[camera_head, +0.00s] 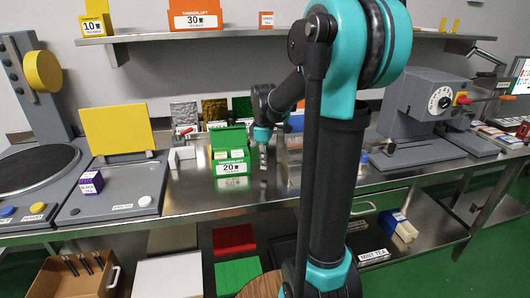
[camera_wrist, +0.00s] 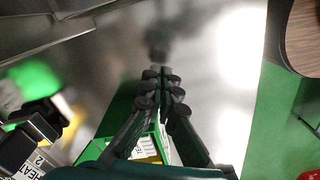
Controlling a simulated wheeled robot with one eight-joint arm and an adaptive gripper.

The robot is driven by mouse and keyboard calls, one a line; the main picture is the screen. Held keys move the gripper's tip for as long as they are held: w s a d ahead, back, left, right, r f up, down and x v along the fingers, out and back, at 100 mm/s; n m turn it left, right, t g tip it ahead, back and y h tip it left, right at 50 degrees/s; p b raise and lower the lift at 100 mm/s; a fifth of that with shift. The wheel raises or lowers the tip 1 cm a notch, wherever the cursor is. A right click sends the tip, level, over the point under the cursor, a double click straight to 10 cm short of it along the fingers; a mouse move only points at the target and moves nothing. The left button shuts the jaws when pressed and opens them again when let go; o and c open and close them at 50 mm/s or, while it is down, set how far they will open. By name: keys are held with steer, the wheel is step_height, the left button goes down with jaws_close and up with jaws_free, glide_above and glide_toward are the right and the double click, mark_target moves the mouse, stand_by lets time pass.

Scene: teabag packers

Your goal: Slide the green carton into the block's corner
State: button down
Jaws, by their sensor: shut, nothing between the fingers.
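The green carton (camera_head: 231,168), labelled 20, stands on the steel table with its lid up and pale and yellow items showing inside. The white block (camera_head: 184,155) stands to its left, with a gap between them. My gripper (camera_head: 263,168) points down just right of the carton, close to its right side; I cannot tell whether it touches. Its fingers (camera_wrist: 161,82) are shut and empty in the wrist view. Part of the carton (camera_wrist: 146,148) shows at the bottom of that view, partly hidden by the fingers.
A clear bin (camera_head: 290,158) stands to the right, partly behind my arm. A grey press with a yellow plate (camera_head: 117,130) and a purple box (camera_head: 91,182) are at the left. Packs stand along the back. The table in front of the carton is clear.

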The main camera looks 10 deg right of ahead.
steer(key=shift+w+a+r, duration=0.1)
steer(key=shift+w+a, duration=0.3)
steer(key=shift+a, duration=0.45)
steer(key=shift+w+a, duration=0.4)
steer(key=shift+a, duration=0.4)
steer(key=w+a, duration=0.2)
steer(key=a, duration=0.2)
steer(key=w+a, duration=0.3)
steer(key=a, duration=0.2)
steer(key=w+a, duration=0.2)
steer(key=a, duration=0.3)
steer(key=shift+w+a, duration=0.15)
